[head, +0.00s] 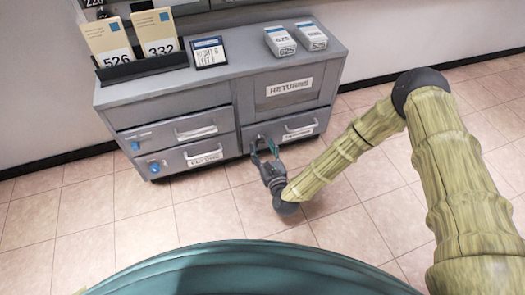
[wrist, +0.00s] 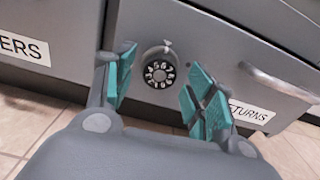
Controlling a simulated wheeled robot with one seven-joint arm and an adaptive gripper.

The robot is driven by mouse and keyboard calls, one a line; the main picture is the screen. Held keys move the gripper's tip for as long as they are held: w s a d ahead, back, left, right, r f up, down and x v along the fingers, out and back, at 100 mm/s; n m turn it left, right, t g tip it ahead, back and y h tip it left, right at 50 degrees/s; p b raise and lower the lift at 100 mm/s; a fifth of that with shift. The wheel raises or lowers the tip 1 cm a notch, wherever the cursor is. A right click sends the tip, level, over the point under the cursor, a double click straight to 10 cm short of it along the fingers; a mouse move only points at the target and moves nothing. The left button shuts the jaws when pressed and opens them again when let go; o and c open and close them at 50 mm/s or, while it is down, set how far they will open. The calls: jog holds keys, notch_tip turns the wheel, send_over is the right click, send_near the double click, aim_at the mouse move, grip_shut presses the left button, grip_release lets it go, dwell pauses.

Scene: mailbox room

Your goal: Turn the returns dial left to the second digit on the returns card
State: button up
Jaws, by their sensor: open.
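The returns dial (wrist: 160,70) is a round black knob with white digits in a light ring, on the grey front of the lower right drawer. The drawer's label (wrist: 250,112) ends in "TURNS". My gripper (wrist: 160,84) is open, its teal fingers on either side of the dial with gaps between, not closed on it. In the head view my gripper (head: 264,149) reaches the drawer's left part. A small dark-framed card (head: 209,52) with a blue header lies on the cabinet top; it may be the returns card, and its small text is not clearly readable.
The drawer's bar handle (wrist: 279,82) is right of the dial. The cabinet top (head: 240,60) holds a rack with cards 526 (head: 108,45) and 332 (head: 156,32) and two boxes, one marked 625 (head: 280,41). Tiled floor (head: 120,225) in front is clear.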

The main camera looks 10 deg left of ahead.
jog(key=shift+w, duration=0.1)
jog(key=shift+c, duration=0.3)
jog(key=c, duration=1)
jog(key=n+p, duration=0.2)
jog(key=p, duration=0.1)
jog(key=shift+r+n, duration=0.2)
jog(key=shift+n, duration=0.2)
jog(key=n+p, duration=0.3)
jog(key=shift+n, duration=0.3)
jog(key=n+p, duration=0.2)
jog(key=n, duration=0.1)
jog(key=shift+f+n+p, duration=0.15)
jog(key=shift+n+p, duration=1)
jog(key=shift+n, duration=0.75)
